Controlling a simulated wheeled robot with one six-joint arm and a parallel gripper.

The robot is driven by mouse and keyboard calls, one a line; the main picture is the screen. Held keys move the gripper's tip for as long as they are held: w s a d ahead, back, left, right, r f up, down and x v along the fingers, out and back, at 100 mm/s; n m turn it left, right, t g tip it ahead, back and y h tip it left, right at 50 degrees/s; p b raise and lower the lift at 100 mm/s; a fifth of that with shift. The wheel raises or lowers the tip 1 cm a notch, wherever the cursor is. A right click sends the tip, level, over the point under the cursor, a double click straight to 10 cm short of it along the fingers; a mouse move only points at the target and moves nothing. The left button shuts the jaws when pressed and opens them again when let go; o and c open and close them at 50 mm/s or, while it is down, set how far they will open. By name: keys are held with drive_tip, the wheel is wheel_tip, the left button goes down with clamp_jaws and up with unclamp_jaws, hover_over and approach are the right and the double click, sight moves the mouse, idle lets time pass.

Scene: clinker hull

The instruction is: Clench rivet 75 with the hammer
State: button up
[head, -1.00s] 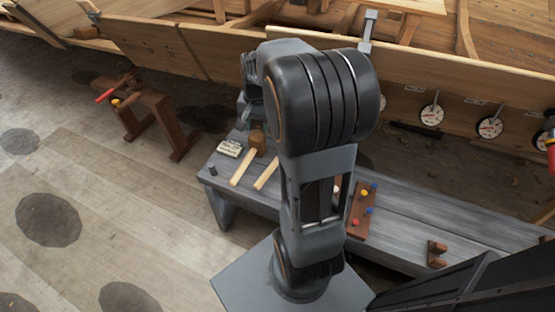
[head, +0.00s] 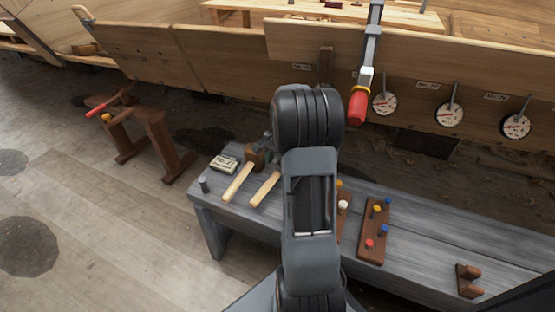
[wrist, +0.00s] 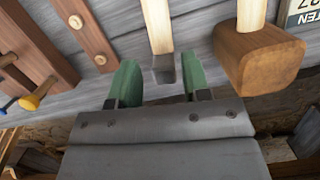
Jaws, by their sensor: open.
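My gripper (wrist: 160,76) is open, its two green fingers apart, close above the bench in the wrist view. The hammer (wrist: 163,69) shows between the fingers, its small dark grey head near the fingertips and its pale handle running up the picture. I cannot tell whether a finger touches it. In the head view, the hammer's handle (head: 265,188) lies on the bench and my arm hides its head. A wooden mallet (wrist: 268,62) lies right of the gripper in the wrist view; it also shows in the head view (head: 255,157). Rivet 75 cannot be made out.
The grey bench (head: 430,235) holds a peg board (head: 374,230), a small wooden block (head: 468,282) and a lettered card (head: 224,164). Behind it, the hull plank (head: 225,60) carries a red-handled clamp (head: 358,105) and round dials (head: 449,114). A brown sawhorse (head: 165,145) stands left.

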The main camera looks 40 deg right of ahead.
sight(275, 174)
drive_tip(key=f+b, duration=0.2)
drive_tip(key=f, duration=0.1)
drive_tip(key=f+b, duration=0.1)
drive_tip(key=b, duration=0.1)
drive_tip(key=shift+s+a+f, duration=0.1)
drive_tip(key=shift+a+f, duration=0.1)
drive_tip(key=shift+a, duration=0.2)
drive_tip(key=shift+s+a+f+b, duration=0.1)
drive_tip(key=shift+a+f+b, duration=0.1)
drive_tip(key=shift+f, duration=0.35)
drive_tip(key=shift+a+f+b, duration=0.1)
drive_tip(key=shift+f+b, duration=0.05)
drive_tip(key=shift+f, duration=0.35)
drive_tip(key=shift+c, duration=0.2)
clamp_jaws()
drive_tip(key=shift+d+r+p, duration=0.1)
drive_tip(key=shift+r+p, duration=0.65)
drive_tip(key=shift+p, duration=0.1)
idle(0.7)
wheel_tip(275, 174, up, 8)
drive_tip(key=p, duration=0.7)
drive_tip(key=shift+p, duration=0.3)
